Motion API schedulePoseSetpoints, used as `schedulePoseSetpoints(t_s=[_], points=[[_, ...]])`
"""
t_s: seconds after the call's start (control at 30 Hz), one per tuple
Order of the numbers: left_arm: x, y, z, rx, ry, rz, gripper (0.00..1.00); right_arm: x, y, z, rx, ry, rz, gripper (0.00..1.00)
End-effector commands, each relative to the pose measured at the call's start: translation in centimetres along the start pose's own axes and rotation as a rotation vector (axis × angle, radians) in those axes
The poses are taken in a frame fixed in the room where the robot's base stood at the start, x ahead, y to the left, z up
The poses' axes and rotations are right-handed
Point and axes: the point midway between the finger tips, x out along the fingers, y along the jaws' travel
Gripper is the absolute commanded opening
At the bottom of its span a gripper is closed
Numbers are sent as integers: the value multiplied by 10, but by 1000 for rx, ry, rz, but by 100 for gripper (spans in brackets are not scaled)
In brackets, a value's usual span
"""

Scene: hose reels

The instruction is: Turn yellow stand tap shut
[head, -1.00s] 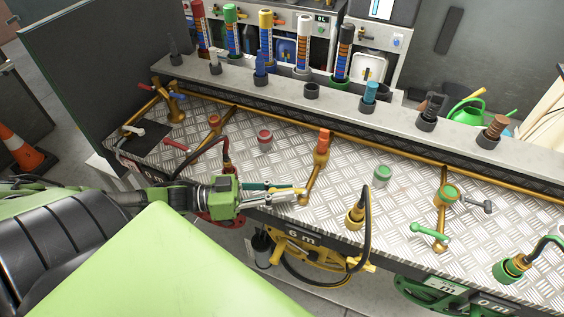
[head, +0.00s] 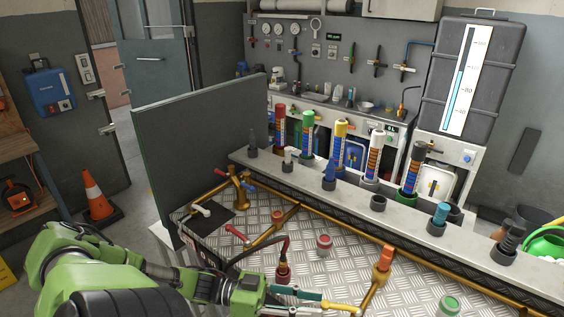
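The yellow stand tap shows at the bottom of the head view as a yellow lever (head: 341,306) at the foot of a slanted brass pipe (head: 371,292) with an orange top (head: 385,258). My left gripper (head: 322,302) reaches in from the left, low over the bench. Its two fingers are a little apart and their tips are at the lever's left end. I cannot tell whether they grip the lever or only lie beside it. The picture's lower edge cuts off part of the gripper. My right gripper is not in view.
The metal bench (head: 262,222) carries a red cap (head: 324,244), a green cap (head: 449,304) and a brass tap with a red lever (head: 238,233). Coloured gauge tubes stand along the back ledge (head: 310,186). A dark panel (head: 200,144) closes off the left end.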

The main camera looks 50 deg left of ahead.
Motion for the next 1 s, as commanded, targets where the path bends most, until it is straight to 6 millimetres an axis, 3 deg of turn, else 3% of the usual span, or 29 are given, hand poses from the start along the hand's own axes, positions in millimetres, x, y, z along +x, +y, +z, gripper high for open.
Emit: schedulePoseSetpoints(t_s=[0.1,0.3,0.5,0.77,0.9,1.0], points=[[-24,0,2,-2,-7,-2,27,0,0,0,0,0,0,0],[-52,0,2,-1,-4,-1,27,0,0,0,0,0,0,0],[-64,0,0,0,-1,0,27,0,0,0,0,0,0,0],[-65,0,0,0,0,0,27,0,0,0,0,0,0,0],[-65,0,0,0,0,0,0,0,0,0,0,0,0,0],[-65,1,2,-9,3,-2,0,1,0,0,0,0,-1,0]])
